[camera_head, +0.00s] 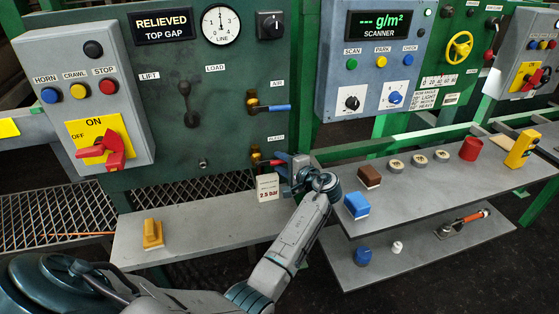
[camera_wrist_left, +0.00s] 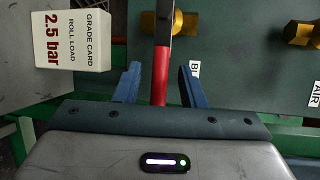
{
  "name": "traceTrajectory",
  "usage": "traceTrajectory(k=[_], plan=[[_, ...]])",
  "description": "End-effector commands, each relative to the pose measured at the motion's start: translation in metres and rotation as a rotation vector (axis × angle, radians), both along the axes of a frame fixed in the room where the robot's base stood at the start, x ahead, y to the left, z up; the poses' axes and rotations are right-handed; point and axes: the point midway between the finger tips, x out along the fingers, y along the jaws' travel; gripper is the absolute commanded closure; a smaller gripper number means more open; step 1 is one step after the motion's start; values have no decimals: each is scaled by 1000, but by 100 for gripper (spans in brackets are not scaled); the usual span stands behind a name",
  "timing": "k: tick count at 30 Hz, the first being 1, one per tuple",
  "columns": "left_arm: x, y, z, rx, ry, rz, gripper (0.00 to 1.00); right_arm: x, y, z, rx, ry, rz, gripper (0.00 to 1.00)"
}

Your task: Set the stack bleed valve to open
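The stack bleed valve (camera_head: 258,158) is on the green panel below the BLEED label (camera_head: 276,138). Its red handle (camera_head: 270,162) points sideways to the right from the brass body. In the left wrist view the red handle (camera_wrist_left: 162,70) runs down from the brass body (camera_wrist_left: 178,22) between my two blue fingers. My left gripper (camera_head: 284,163) is open around the handle, with a visible gap on each side; it also shows in the left wrist view (camera_wrist_left: 160,85). The handle's end is hidden behind the gripper housing. My right gripper is not in view.
The air valve's blue handle (camera_head: 275,108) is just above and points right. A 2.5 bar grade card (camera_head: 268,187) stands close below the gripper. A yellow block (camera_head: 152,234) is on the left shelf; a brown block (camera_head: 369,176) and blue block (camera_head: 357,205) are on the right shelf.

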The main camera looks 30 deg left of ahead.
Motion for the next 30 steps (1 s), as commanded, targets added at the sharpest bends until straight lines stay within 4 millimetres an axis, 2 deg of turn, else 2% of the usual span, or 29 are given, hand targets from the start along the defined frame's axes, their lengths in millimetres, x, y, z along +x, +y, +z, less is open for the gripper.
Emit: traceTrajectory(k=[5, 13, 18, 19, 30], plan=[[3, 11, -2, -1, 1, 1, 63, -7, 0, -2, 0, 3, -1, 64], [3, 12, -3, -1, 0, 0, 63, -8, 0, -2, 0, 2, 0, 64], [3, 12, -3, -1, 0, 0, 96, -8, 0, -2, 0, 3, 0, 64], [3, 12, -3, -1, 0, 0, 100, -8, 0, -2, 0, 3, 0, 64], [3, 12, -1, -18, -19, 0, 100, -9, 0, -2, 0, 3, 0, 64]])
